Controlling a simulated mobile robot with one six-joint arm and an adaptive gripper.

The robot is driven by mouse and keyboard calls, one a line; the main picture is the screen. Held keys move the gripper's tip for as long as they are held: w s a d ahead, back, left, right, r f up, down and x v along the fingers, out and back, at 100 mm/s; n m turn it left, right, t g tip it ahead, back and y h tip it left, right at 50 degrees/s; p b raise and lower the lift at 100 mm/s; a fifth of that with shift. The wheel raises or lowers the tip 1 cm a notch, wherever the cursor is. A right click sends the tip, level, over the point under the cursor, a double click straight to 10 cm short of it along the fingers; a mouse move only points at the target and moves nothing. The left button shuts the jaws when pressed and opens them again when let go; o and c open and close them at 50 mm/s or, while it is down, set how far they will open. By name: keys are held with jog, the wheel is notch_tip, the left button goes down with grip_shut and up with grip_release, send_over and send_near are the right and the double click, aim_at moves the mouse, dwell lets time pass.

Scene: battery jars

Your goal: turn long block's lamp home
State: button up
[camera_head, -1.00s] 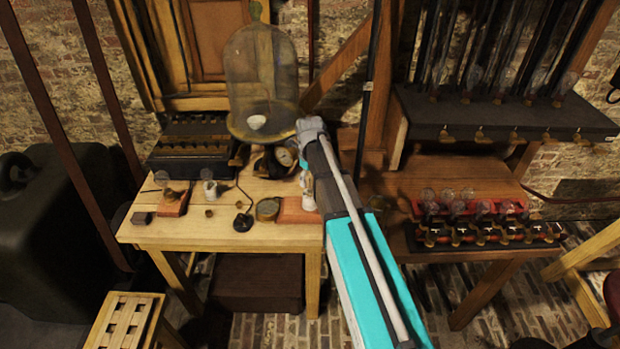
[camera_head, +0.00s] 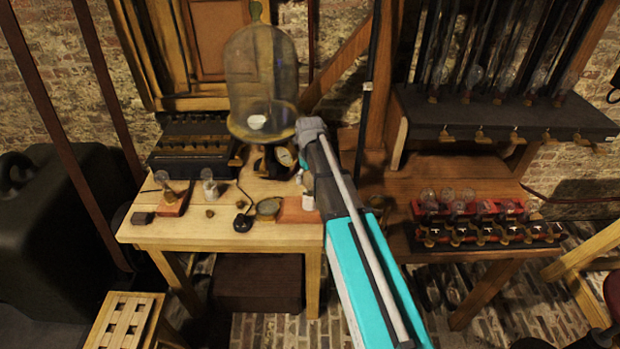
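The long block (camera_head: 292,212), an orange-brown wooden piece, lies on the right front part of the pale table. Its lamp (camera_head: 308,203) shows only as a small pale patch at the block's right end, beside my arm; most of it is hidden. My gripper (camera_head: 304,174) is at the end of my grey and teal arm, just above that lamp. Only a small bit of it shows past the arm link, so its fingers and any contact with the lamp cannot be made out.
A shorter block (camera_head: 174,204) with a lamp stands at the table's left. A small glass jar (camera_head: 210,186), a black knob-like piece (camera_head: 243,222) and a round brass dish (camera_head: 268,208) lie between. A glass bell jar (camera_head: 262,75) stands behind. A red lamp rack (camera_head: 470,220) is at right.

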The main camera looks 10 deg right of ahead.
jog(key=shift+n, duration=0.5)
jog(key=n, duration=0.3)
jog(key=shift+n, duration=0.3)
jog(key=n, duration=1.3)
jog(key=shift+n, duration=0.3)
notch_tip(320, 180, up, 14)
jog(key=p, duration=1.4)
jog(key=s+a+f+n+b, duration=0.2)
jog(key=s+f+n+b, duration=1.2)
jog(key=s+f+b, duration=0.5)
jog(key=shift+s+f+b, duration=0.4)
jog(key=shift+f+b, duration=0.2)
dwell(0.5)
